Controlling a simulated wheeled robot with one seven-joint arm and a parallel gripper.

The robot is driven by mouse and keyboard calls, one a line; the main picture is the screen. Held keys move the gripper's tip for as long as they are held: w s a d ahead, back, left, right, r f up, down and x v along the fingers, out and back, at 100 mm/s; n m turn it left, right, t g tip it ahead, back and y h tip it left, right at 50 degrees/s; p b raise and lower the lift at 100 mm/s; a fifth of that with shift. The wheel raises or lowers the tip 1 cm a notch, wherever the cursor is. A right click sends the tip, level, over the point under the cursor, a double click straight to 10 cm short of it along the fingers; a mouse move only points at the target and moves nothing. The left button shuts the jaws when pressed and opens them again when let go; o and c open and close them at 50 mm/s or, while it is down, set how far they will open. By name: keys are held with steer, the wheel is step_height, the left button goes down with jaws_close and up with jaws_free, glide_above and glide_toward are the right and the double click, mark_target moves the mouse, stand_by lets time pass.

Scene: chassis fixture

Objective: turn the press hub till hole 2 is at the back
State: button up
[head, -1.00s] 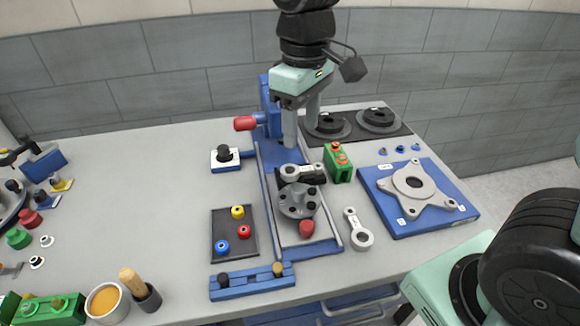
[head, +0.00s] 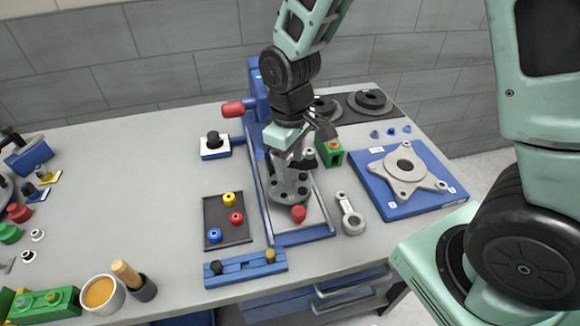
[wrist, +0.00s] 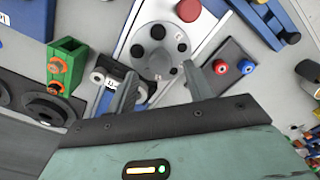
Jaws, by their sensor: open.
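The press hub (head: 287,190) is a grey round plate with several dark holes and a raised middle. It sits on the blue press base (head: 304,237); it also shows in the wrist view (wrist: 158,46). A red knob (head: 298,214) is at the hub's front edge. My gripper (head: 290,167) points down just above the hub and hides part of its back. In the wrist view my open gripper (wrist: 176,72) has one finger on each side of the hub's near part, with nothing clearly held. The hole numbers are too small to read surely.
A green block (head: 330,153) and a grey link (head: 350,214) stand right of the press. A blue plate with a grey flange (head: 405,170) is farther right. A dark tray (head: 228,240) with coloured rings lies left. A red press handle (head: 233,109) is behind.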

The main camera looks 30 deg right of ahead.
mark_target(290, 185)
steer(key=shift+f, duration=1.45)
steer(key=c, duration=1)
